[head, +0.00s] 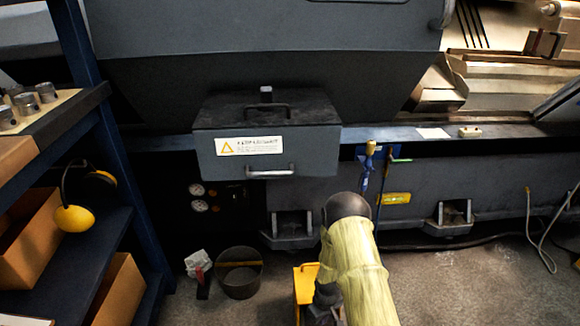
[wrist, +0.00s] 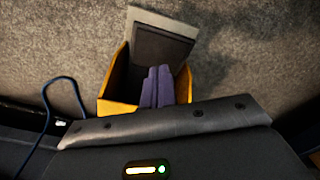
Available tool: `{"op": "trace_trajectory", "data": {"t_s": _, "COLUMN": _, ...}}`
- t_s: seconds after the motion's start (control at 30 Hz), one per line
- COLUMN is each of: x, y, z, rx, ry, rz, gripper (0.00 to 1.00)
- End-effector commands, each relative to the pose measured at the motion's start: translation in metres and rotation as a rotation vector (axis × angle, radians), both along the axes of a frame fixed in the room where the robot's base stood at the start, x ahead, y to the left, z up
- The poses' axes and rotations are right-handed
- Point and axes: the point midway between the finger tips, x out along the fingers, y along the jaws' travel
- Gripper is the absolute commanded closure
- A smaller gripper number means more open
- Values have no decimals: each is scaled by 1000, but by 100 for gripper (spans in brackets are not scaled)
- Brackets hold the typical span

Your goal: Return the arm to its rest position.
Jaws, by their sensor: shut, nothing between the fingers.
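My arm, in a pale yellow sleeve, reaches down through the lower middle of the head view. The end of the arm is mostly hidden there behind the sleeve. In the wrist view my gripper (wrist: 157,70) shows as two purple-blue fingers side by side, closed together with nothing between them. Beneath them in that view is a yellow open box (wrist: 121,107) with a grey flat plate (wrist: 162,48) at its far side. I cannot tell how far the fingers are above the box.
The head view shows the lathe bed (head: 440,165) across the back with a grey lidded box (head: 265,150) on its front. A round pan (head: 239,282) is on the floor.

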Motion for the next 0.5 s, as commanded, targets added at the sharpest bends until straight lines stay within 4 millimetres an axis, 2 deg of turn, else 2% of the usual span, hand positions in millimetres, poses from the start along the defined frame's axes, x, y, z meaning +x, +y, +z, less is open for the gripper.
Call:
{"op": "trace_trajectory", "data": {"t_s": 0.07, "x": 1, "y": 0, "z": 6, "rx": -1, "ry": -3, "rz": -4, "gripper": 100}}
{"op": "trace_trajectory", "data": {"t_s": 0.17, "x": 6, "y": -1, "z": 27, "rx": -3, "ry": -13, "rz": -18, "gripper": 100}}
{"op": "trace_trajectory", "data": {"t_s": 0.27, "x": 10, "y": -1, "z": 62, "rx": -6, "ry": -30, "rz": -49, "gripper": 100}}
{"op": "trace_trajectory", "data": {"t_s": 0.5, "x": 10, "y": -4, "z": 169, "rx": -10, "ry": -73, "rz": -146, "gripper": 100}}
